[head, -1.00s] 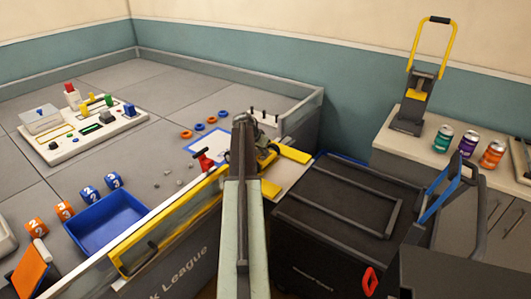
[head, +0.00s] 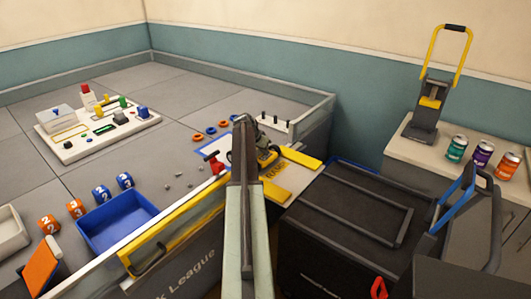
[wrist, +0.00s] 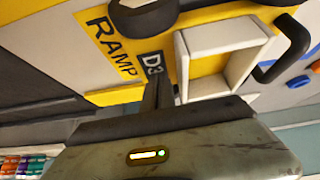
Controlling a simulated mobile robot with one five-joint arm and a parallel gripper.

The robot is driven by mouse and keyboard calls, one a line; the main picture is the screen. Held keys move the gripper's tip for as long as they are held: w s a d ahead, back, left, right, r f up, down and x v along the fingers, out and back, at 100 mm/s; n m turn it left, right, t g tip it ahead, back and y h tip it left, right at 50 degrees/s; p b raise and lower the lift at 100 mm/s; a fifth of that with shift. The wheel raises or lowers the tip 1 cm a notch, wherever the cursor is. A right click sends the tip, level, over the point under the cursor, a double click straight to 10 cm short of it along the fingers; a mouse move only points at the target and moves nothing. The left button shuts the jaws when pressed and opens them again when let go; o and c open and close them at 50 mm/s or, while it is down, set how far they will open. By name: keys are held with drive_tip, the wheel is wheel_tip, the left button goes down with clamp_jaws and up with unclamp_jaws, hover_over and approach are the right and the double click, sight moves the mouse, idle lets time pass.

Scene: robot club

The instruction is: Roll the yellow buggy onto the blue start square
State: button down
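The yellow buggy (head: 267,158), with dark wheels, is at the upper end of the yellow-edged ramp (head: 303,158), by the arena wall. My arm hides part of it in the head view. The start square (head: 215,146), pale with a blue edge, lies on the arena floor left of the buggy and is partly hidden. My gripper (head: 243,120) is beside the buggy's left side; its fingers look shut and empty. Contact cannot be told.
Orange and blue rings (head: 210,132) lie beyond the square. A blue tray (head: 118,225) and numbered cubes (head: 101,194) are at left. A black case (head: 350,220) stands at right.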

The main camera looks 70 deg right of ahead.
sight(259, 154)
drive_tip(key=shift+w+a+f, duration=0.15)
drive_tip(key=shift+a+f, duration=0.1)
drive_tip(key=shift+f, duration=0.05)
drive_tip(key=shift+w+d, duration=0.25)
drive_tip(key=shift+w, duration=0.55)
drive_tip(key=shift+w+d, duration=0.2)
drive_tip(key=shift+w, duration=0.55)
drive_tip(key=shift+w+d+f+y, duration=0.3)
drive_tip(key=shift+w, duration=0.35)
drive_tip(key=shift+w+d, duration=0.15)
drive_tip(key=shift+w, duration=0.4)
drive_tip(key=shift+w+d, duration=0.15)
drive_tip(key=shift+w, duration=0.4)
drive_tip(key=shift+w+r, duration=0.1)
drive_tip(key=shift+w+d+b, duration=0.15)
drive_tip(key=shift+w+d, duration=0.15)
drive_tip(key=shift+w, duration=0.8)
drive_tip(key=shift+w+d+b, duration=0.1)
drive_tip(key=shift+w+d, duration=0.25)
drive_tip(key=shift+w, duration=0.75)
drive_tip(key=shift+w+d+b, duration=0.15)
drive_tip(key=shift+w+d, duration=0.15)
drive_tip(key=shift+w, duration=0.8)
